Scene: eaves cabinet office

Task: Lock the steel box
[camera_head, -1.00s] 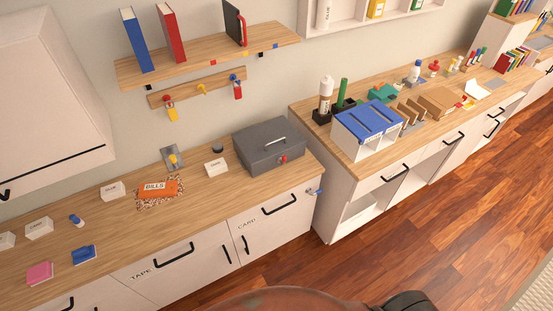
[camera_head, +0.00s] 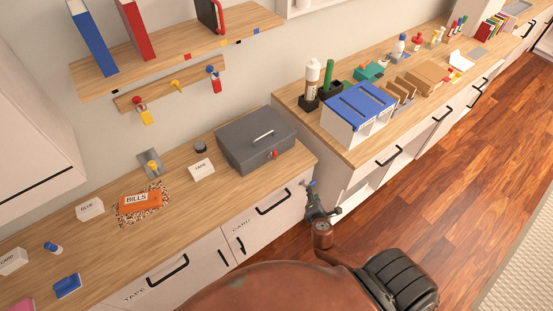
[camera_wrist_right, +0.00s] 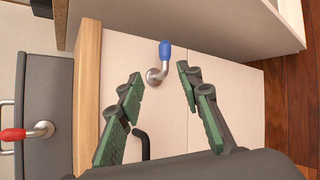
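The grey steel box (camera_head: 240,148) sits on the wooden counter with its lid down and a metal handle on top. A red-tipped lever (camera_head: 274,155) is on its front. In the right wrist view the box (camera_wrist_right: 52,100) is at the left edge, with the red lever (camera_wrist_right: 14,134). A blue-tipped metal lever (camera_wrist_right: 165,50) sticks out of the white cabinet end below the counter. My right gripper (camera_wrist_right: 159,75) is open and empty, its green-padded fingers on either side of this lever's base. My right gripper (camera_head: 313,194) also shows at the cabinet corner in the head view. My left gripper is out of view.
A tape box (camera_head: 201,169), an orange bills pouch (camera_head: 140,200) and a yellow-knobbed plate (camera_head: 152,166) lie on the counter left of the steel box. Keys hang on a wall rack (camera_head: 170,87). A second counter with a blue-topped organiser (camera_head: 360,106) stands right, across a gap.

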